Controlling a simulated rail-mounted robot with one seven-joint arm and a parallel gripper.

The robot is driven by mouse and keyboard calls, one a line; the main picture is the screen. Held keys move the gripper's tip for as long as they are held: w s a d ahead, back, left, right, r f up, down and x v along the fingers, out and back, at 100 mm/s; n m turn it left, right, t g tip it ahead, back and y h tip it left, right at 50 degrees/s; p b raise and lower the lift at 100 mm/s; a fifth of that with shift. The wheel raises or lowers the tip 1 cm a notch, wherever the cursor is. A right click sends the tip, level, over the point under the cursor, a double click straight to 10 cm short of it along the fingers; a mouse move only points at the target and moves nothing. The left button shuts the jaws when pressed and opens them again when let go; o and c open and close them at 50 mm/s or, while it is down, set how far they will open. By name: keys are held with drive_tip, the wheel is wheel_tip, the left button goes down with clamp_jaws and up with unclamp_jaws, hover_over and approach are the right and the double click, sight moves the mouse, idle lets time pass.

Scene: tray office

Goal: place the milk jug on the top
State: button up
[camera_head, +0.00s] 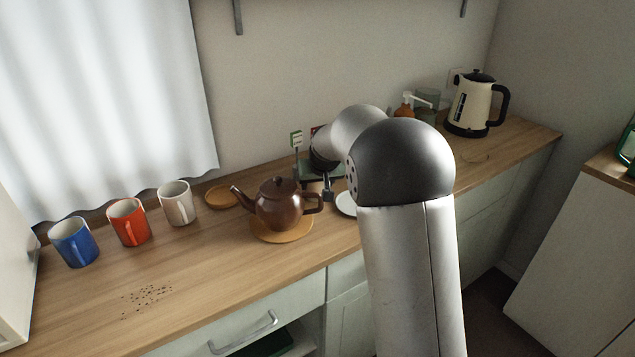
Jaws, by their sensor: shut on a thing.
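My gripper (327,188) is over the counter, just right of the brown teapot, partly hidden by my arm. Its jaws are shut on a small, pale thing, probably the milk jug (314,187); it is mostly hidden, so its shape and tilt cannot be told. I cannot tell whether it touches the counter. No other milk jug shows. A white saucer (345,204) lies just right of and below the gripper, partly covered by my arm.
The brown teapot (280,208) stands on an orange-brown mat (262,236). Blue (74,243), orange (128,224) and white mugs (177,205) stand left, near a round wooden coaster (221,196). Dark crumbs (146,298) lie in front. A kettle (470,105) and soap bottle (404,110) stand back right.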

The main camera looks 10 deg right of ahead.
drive_tip(key=shift+f, duration=0.15)
drive_tip(key=o, duration=1.2)
drive_tip(key=shift+s+r, duration=0.1)
drive_tip(key=shift+r, duration=0.35)
drive_tip(key=v, duration=1.1)
drive_tip(key=shift+s+r, duration=0.2)
drive_tip(key=s+f+g, duration=0.2)
drive_tip(key=s+f, duration=0.2)
drive_tip(key=s, duration=0.8)
drive_tip(key=s+f+g, duration=0.2)
drive_tip(key=s+f, duration=0.2)
drive_tip(key=s, duration=0.8)
drive_tip(key=s+f+g, duration=0.2)
drive_tip(key=s+f, duration=0.3)
drive_tip(key=s, duration=0.7)
drive_tip(key=shift+s+d+g, duration=0.25)
drive_tip(key=shift+s+g, duration=0.05)
